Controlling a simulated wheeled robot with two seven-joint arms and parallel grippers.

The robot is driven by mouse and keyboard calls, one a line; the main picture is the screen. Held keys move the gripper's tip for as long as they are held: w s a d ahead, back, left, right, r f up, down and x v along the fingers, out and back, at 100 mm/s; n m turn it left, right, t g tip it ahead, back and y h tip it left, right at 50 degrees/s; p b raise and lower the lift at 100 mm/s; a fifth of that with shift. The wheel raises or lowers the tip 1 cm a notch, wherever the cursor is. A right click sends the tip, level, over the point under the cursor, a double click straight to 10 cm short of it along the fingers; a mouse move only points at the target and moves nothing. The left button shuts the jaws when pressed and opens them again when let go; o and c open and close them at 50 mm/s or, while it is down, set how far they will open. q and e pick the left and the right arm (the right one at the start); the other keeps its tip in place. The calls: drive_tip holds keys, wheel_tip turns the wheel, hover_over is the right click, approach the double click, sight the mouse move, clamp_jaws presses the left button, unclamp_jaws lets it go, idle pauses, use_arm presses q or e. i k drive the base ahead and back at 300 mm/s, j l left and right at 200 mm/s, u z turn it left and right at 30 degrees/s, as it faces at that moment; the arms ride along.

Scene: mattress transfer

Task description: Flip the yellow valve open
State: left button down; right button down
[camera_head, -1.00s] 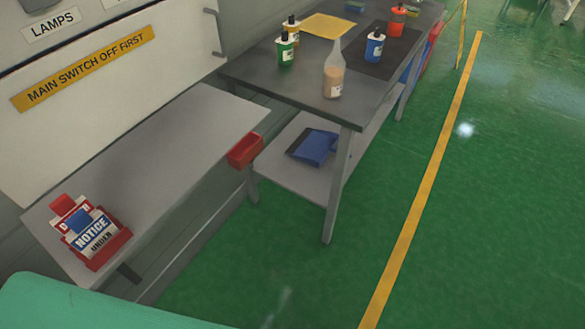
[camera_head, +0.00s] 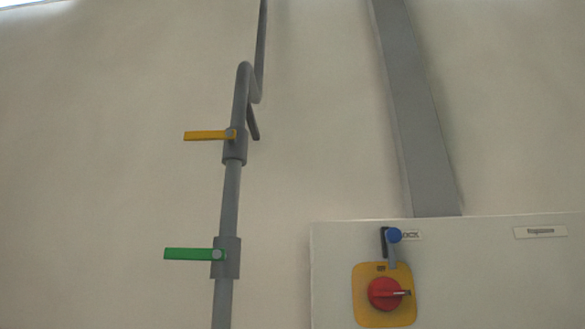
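The yellow valve (camera_head: 206,135) is a flat lever on a grey vertical pipe (camera_head: 229,195) against the wall. It points left, roughly horizontal and across the pipe, from a pivot on a thicker grey fitting. A similar green valve lever (camera_head: 190,254) sits lower on the same pipe and also points left. Neither of my grippers shows in the head view.
A pale electrical cabinet (camera_head: 480,270) fills the lower right, with a red rotary switch (camera_head: 384,294) on a yellow plate and a blue-headed lock (camera_head: 393,235) above it. A wide grey duct (camera_head: 415,110) rises from the cabinet. The wall left of the pipe is bare.

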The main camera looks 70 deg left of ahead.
sight(229, 134)
drive_tip(key=l+u, duration=0.15)
drive_tip(key=u, duration=1.2)
